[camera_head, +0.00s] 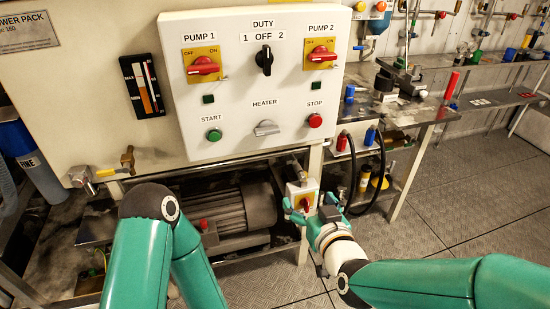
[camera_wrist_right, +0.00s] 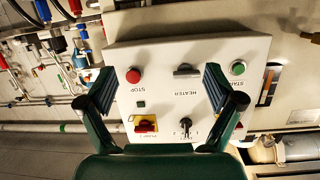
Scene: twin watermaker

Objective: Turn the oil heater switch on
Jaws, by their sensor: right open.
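The heater switch (camera_head: 265,128) is a grey knob under the HEATER label, low in the middle of the white control panel (camera_head: 235,105). Its handle lies roughly crosswise. In the right wrist view the panel appears upside down, and the heater switch (camera_wrist_right: 186,70) shows between the spread fingers. My right gripper (camera_head: 310,205) is open and empty, below and to the right of the switch in the head view, apart from the panel. The fingers also show in the right wrist view (camera_wrist_right: 160,88). My left arm shows at lower left, but its gripper is out of view.
A green START button (camera_head: 214,135) and a red STOP button (camera_head: 315,120) flank the heater switch. Red pump knobs (camera_head: 203,66) and a black duty knob (camera_head: 264,60) sit above. Floor at right is clear.

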